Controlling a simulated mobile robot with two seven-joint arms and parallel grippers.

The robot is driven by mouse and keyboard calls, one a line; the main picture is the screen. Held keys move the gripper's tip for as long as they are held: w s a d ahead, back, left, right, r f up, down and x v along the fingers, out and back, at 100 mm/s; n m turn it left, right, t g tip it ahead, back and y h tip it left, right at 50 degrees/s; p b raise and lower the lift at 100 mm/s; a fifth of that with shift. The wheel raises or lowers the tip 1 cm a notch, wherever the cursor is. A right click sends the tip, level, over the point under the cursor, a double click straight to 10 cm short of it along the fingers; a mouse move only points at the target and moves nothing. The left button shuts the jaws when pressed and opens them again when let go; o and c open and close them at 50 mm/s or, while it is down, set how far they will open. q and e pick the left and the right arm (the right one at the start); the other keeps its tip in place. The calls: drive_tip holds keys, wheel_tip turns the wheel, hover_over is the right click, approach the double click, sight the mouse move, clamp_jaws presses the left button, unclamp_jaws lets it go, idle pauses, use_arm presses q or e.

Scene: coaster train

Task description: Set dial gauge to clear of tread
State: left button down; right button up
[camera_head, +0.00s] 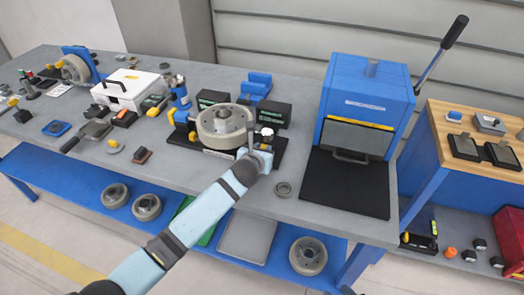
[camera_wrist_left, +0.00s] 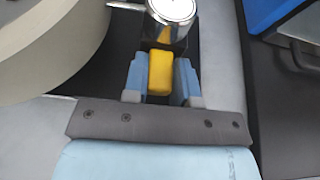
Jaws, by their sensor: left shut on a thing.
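The dial gauge (camera_head: 267,131) has a round white face and stands at the right of a grey wheel (camera_head: 222,121) on a black base plate (camera_head: 276,163). In the left wrist view the gauge (camera_wrist_left: 172,10) sits above a yellow block (camera_wrist_left: 160,73). My left gripper (camera_head: 262,149) is at the gauge's foot; in the left wrist view its two blue fingers (camera_wrist_left: 160,80) are closed on the yellow block's sides. The wheel's rim (camera_wrist_left: 60,45) lies to the left there, with a dark gap beside the gauge. My right gripper is out of view.
A blue press (camera_head: 366,100) with a long lever and black mat (camera_head: 345,185) stands to the right. A small ring (camera_head: 283,189) lies near the table's front edge. Dark boxes (camera_head: 273,112) stand behind the wheel. A white case (camera_head: 130,90) and tools fill the left side.

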use_arm(q)
drive_tip(key=d+p, duration=0.1)
drive_tip(key=s+d+p, duration=0.1)
drive_tip(key=d, duration=0.1)
drive_tip(key=shift+r, duration=0.15)
drive_tip(key=shift+d, duration=0.1)
drive_tip(key=shift+f, duration=0.2)
drive_tip(key=c, duration=1)
unclamp_jaws()
drive_tip(key=shift+s+d, duration=0.1)
drive_tip(key=shift+o, duration=0.4)
drive_tip(key=shift+s+a+r, duration=0.15)
drive_tip(key=shift+s+a, duration=0.05)
drive_tip(key=shift+s, duration=0.05)
drive_tip(key=v, duration=1.3)
drive_tip(key=shift+p, duration=0.35)
